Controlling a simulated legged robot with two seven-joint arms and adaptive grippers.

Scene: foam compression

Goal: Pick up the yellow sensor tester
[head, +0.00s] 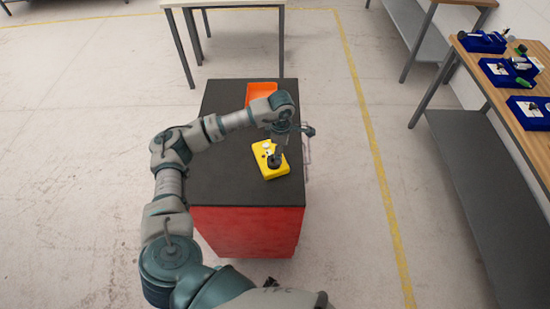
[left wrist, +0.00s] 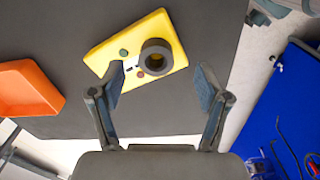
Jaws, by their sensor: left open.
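The yellow sensor tester (head: 272,171) lies on the black top of the red cabinet, near its right edge. It is a yellow box with a dark ring-shaped part on top, and it also shows in the left wrist view (left wrist: 110,52). My left gripper (head: 280,150) is above the tester, pointing down. In the left wrist view the gripper (left wrist: 158,82) is open and empty, its fingers spread near the tester's closer edge. Whether the fingers touch the tester cannot be told. My right gripper is not in view.
An orange bin (head: 262,92) sits at the far end of the cabinet top (head: 225,160); it shows at left in the left wrist view (left wrist: 28,88). A wooden workbench (head: 535,145) with blue trays (head: 508,72) stands at right. The cabinet top's front left is clear.

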